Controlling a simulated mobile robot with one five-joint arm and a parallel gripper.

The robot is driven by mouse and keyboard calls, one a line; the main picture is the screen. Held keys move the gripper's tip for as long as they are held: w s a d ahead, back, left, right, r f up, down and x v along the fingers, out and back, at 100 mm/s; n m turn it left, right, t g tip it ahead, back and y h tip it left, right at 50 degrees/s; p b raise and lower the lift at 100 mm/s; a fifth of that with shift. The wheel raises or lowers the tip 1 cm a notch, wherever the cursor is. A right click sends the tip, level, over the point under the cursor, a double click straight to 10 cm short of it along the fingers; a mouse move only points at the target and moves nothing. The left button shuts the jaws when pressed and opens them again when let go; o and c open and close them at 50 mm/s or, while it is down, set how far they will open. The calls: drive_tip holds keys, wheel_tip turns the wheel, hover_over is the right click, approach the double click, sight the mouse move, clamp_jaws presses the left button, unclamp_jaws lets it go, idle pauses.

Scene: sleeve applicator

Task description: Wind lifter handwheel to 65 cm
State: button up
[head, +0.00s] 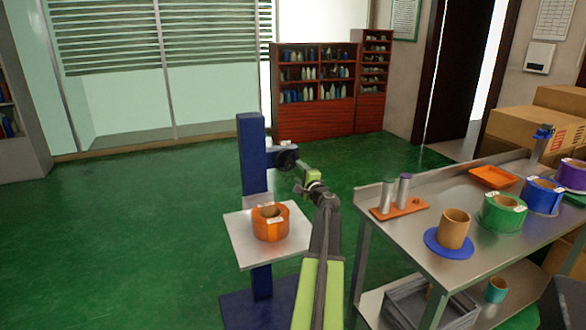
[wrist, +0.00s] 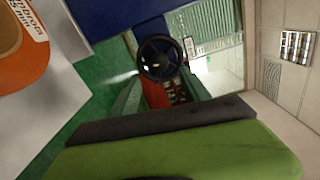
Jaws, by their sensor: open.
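The lifter (head: 252,190) has a blue column and a pale platform (head: 242,246) in the head view. Its dark handwheel (head: 287,158) sits on the upper right side of the column. In the wrist view the black handwheel (wrist: 160,57) shows whole, with its spokes, beyond a green finger. My gripper (head: 307,181) is open and empty, just below and right of the handwheel in the head view, apart from it. An orange roll (head: 270,226) with a cardboard core rests on the platform. I cannot read a height from any scale.
A metal workbench (head: 420,255) on the right holds a green roll (head: 503,213), a blue roll (head: 542,196), a cardboard tube (head: 454,229) and an orange stand (head: 400,208) with upright rods. Cardboard boxes (head: 525,133) stand behind it. Green floor is free left of the lifter.

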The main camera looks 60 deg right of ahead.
drive_tip(key=v, duration=0.9)
drive_tip(key=shift+a, duration=0.15)
drive_tip(key=shift+s, duration=0.1)
